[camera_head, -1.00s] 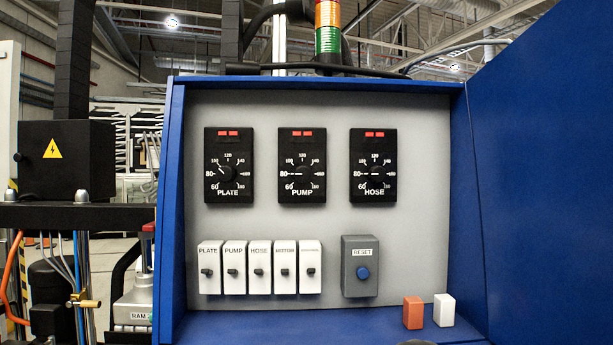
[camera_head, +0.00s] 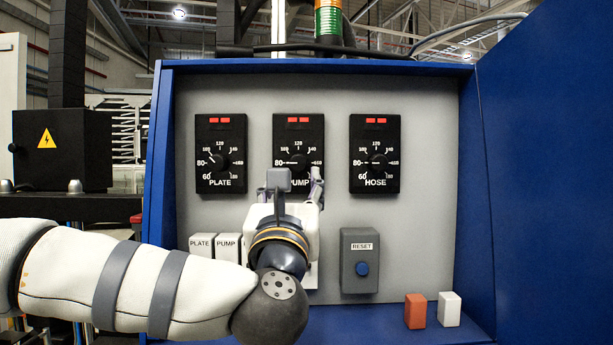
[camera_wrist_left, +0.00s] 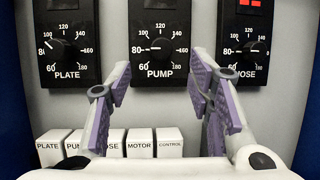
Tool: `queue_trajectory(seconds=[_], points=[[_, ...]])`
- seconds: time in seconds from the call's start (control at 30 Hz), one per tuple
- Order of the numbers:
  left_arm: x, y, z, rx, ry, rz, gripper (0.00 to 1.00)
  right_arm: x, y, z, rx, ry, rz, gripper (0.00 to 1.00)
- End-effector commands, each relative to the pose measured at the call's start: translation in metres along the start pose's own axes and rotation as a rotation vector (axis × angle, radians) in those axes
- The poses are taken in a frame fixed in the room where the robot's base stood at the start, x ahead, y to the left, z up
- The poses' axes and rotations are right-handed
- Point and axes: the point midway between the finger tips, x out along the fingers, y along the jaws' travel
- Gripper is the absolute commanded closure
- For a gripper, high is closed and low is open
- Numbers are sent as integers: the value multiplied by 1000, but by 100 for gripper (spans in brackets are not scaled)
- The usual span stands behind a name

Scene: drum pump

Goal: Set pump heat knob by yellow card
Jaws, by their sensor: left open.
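The black PUMP dial (camera_head: 299,130) is the middle of three on the grey panel. Its round knob (camera_wrist_left: 160,45) has a pale pointer turned left, towards 80. My left gripper (camera_head: 296,180) is in front of the panel, just below the PUMP knob, and hides the lower part of that dial. In the left wrist view its two purple-padded fingers (camera_wrist_left: 160,88) are spread, empty, either side of the PUMP dial's lower part and apart from the knob. No yellow card shows in these frames. My right gripper is not in view.
The PLATE dial (camera_head: 221,130) and HOSE dial (camera_head: 375,130) flank the PUMP dial. White switches (camera_wrist_left: 110,143) sit below, partly hidden by my arm. A grey RESET box (camera_head: 360,262) is right of them. Orange (camera_head: 415,311) and white (camera_head: 449,309) blocks stand on the blue ledge.

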Motion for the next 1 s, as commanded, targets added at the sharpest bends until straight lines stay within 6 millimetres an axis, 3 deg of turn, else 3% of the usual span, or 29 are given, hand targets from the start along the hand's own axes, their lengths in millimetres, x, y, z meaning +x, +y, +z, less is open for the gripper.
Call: queue_trajectory(seconds=[0.1, 0.3, 0.47, 0.7, 0.77, 0.9, 1.0], points=[[32, 0, 0, 2, -1, 2, 53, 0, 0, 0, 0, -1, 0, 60], [72, -1, 0, 4, -1, -2, 53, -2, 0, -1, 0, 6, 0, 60], [83, -1, 0, 4, 1, -3, 53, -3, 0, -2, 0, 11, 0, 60], [84, -1, -2, 5, 3, -4, 53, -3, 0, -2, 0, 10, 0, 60], [84, -1, -2, 5, 3, -4, 64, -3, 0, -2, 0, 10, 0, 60], [84, -1, -2, 5, 3, -4, 96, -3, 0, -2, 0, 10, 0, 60], [84, -1, -2, 5, 3, -4, 100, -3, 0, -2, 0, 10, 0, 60]])
